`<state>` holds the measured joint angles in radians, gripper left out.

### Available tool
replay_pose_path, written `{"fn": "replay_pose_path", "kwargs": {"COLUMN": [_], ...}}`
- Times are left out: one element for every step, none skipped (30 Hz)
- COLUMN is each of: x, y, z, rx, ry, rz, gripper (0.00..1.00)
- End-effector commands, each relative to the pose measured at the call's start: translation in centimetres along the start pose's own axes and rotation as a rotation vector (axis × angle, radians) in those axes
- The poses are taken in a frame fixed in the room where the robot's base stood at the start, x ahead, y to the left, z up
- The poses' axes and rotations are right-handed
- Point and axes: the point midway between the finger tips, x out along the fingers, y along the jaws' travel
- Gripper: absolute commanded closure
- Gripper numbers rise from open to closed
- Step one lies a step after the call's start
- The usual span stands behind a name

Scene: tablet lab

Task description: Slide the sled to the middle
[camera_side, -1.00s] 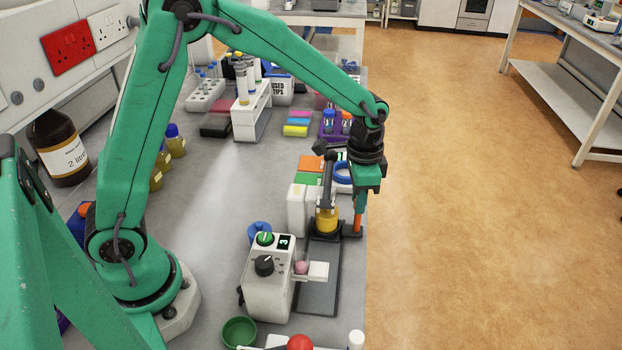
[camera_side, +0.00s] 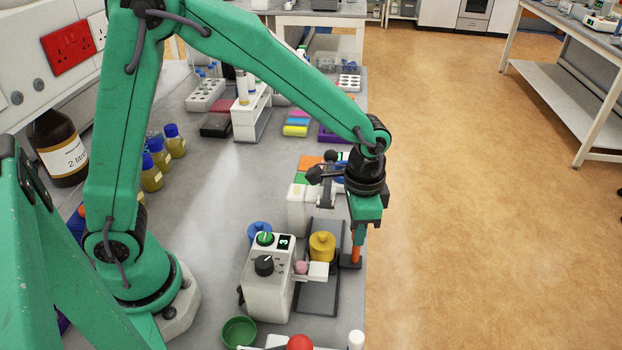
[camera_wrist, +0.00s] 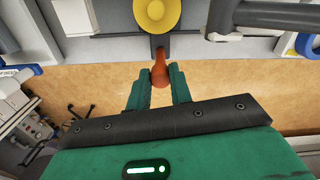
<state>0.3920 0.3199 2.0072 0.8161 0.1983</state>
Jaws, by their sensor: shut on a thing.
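The sled carries a yellow round weight (camera_side: 322,246) on a dark rail (camera_side: 317,299) at the bench's right edge in the side view. Its orange handle (camera_side: 356,254) sticks up at the right end of a dark side arm. My gripper (camera_side: 357,242) is shut on that handle from above. In the wrist view, the orange handle (camera_wrist: 160,72) stands between the two green fingers of my gripper (camera_wrist: 159,88), with the yellow weight (camera_wrist: 156,11) beyond it. The sled's base is partly hidden; it sits around the rail's middle stretch.
A white dial unit (camera_side: 267,278) stands left of the rail, its white ledge (camera_side: 317,271) reaching over the rail close to the weight. A white stand with a dark lever (camera_side: 315,175) is behind. A green bowl (camera_side: 239,332) lies in front. The floor right of the bench is clear.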

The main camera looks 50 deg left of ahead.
Motion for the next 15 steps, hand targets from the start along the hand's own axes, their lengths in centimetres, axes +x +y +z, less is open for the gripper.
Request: {"fn": "replay_pose_path", "kwargs": {"x": [-0.14, -0.14, -0.15, -0.14, -0.14, -0.13, -0.12, -0.11, -0.10, -0.09, -0.08, -0.07, -0.07, -0.07, -0.10], "y": [-0.05, -0.05, -0.06, -0.07, -0.07, -0.07, -0.07, -0.07, -0.07, -0.07, -0.07, -0.07, -0.07, -0.07, -0.07], "z": [-0.16, -0.16, -0.16, -0.16, -0.15, -0.14, -0.13, -0.12, -0.11, -0.10, -0.09, -0.08, -0.08, -0.07, -0.07], "rx": [0.000, 0.000, -0.001, -0.001, -0.001, -0.001, -0.001, -0.001, -0.001, -0.001, -0.001, -0.001, -0.001, -0.001, -0.001], "ry": [0.007, 0.007, 0.007, 0.007, 0.006, 0.006, 0.005, 0.005, 0.004, 0.004, 0.004, 0.003, 0.003, 0.003, 0.003], "rz": [-0.001, -0.001, -0.001, -0.001, -0.001, -0.001, -0.001, -0.001, -0.001, -0.001, -0.001, -0.001, -0.001, -0.001, -0.001], "gripper": [1.00, 1.00, 0.77, 0.71, 0.65, 0.57, 0.57, 0.57, 0.57, 0.57, 0.57, 0.57, 0.57, 0.57, 0.57]}}
